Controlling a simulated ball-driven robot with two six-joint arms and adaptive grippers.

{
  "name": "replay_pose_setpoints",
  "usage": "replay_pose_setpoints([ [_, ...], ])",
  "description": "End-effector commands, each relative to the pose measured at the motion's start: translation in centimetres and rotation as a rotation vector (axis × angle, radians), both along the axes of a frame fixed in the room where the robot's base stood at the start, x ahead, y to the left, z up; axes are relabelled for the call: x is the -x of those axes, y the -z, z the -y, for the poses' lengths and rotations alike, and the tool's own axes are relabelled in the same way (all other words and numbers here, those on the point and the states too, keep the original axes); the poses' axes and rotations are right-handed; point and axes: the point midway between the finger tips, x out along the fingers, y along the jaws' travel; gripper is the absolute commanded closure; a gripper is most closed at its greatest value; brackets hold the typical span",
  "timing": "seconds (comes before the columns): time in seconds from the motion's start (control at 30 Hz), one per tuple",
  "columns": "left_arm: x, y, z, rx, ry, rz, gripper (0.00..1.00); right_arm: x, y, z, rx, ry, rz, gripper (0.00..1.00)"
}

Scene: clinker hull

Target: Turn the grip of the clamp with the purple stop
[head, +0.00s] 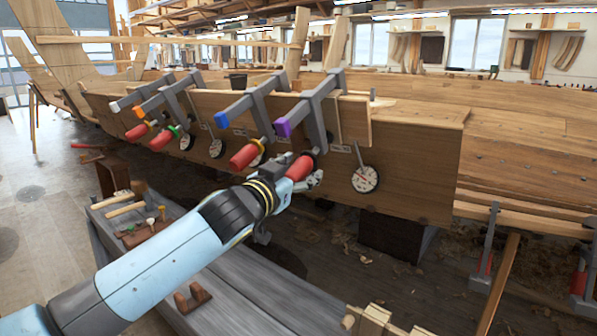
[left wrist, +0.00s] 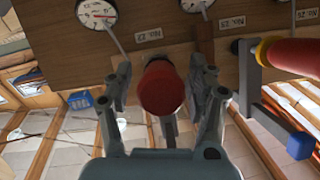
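The clamp with the purple stop (head: 283,127) is the rightmost of the row on the hull plank, its grey bar slanting up to the right. Its red grip (head: 300,168) points down and towards me. My left gripper (head: 306,181) is at this grip and partly hides it. In the left wrist view the red grip (left wrist: 161,88) shows end-on between the two fingers of my left gripper (left wrist: 164,95). The fingers stand apart on either side, with a narrow gap visible at least on the left. The purple stop cannot be made out there. My right gripper is out of view.
Left of it is the clamp with the blue stop (head: 222,118); its red grip (head: 243,156) has a yellow collar. Clamps with orange (head: 138,113) and white stops stand farther left. A round dial (head: 365,179) hangs just right. A grey bench (head: 240,300) with tools lies below my arm.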

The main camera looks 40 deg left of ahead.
Motion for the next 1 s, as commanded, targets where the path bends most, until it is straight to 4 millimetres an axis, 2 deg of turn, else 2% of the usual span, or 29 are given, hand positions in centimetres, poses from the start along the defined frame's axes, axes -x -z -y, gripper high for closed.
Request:
replay_pose_setpoints([
  [0.03,0.0,0.0,0.0,0.000,0.000,0.000,0.52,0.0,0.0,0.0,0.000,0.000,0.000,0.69],
  [0.3,0.0,0.0,0.0,0.000,0.000,0.000,0.87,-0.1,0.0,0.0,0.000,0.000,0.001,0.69],
  [0.4,0.0,0.0,0.0,0.000,0.000,0.000,0.96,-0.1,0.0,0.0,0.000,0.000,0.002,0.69],
  [0.77,0.0,0.2,0.0,-0.066,-0.027,-0.002,0.96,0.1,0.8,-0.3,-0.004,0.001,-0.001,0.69],
  [1.0,0.0,0.4,0.0,-0.224,-0.090,-0.008,0.96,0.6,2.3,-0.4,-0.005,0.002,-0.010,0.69],
])
